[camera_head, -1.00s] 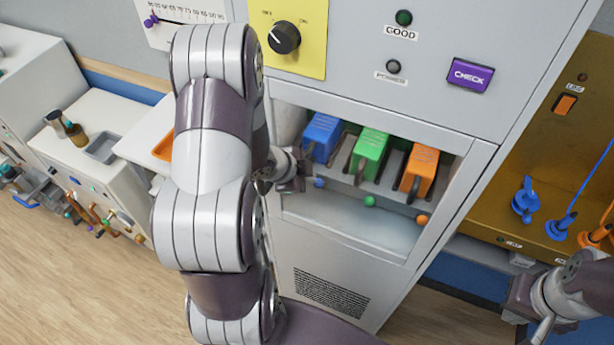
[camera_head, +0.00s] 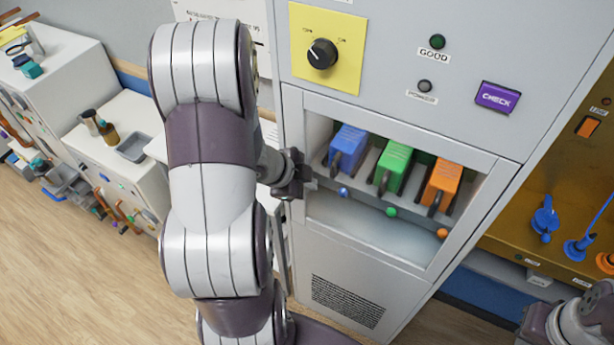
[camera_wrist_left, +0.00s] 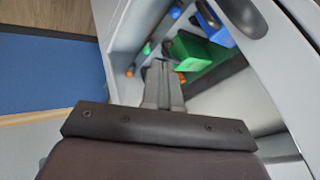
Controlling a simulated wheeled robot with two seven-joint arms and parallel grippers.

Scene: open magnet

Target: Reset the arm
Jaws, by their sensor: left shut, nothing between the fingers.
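My left gripper (camera_head: 310,184) is at the left edge of an open recess in a grey cabinet (camera_head: 345,255). Its fingers are together and empty, and they also show in the left wrist view (camera_wrist_left: 162,85). Inside the recess hang a blue block (camera_head: 347,145), a green block (camera_head: 391,168) and an orange block (camera_head: 441,186), to the right of the gripper and apart from it. My left arm fills the left middle of the head view. My right gripper (camera_head: 530,335) is partly cut off at the lower right, and its fingers cannot be made out.
Above the recess are a black knob (camera_head: 322,54) on a yellow plate, a green GOOD light (camera_head: 437,41) and a purple CHECK button (camera_head: 498,97). A brown panel (camera_head: 510,225) with blue hooks is at the right. White counters (camera_head: 115,150) stand at the left, with open floor before them.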

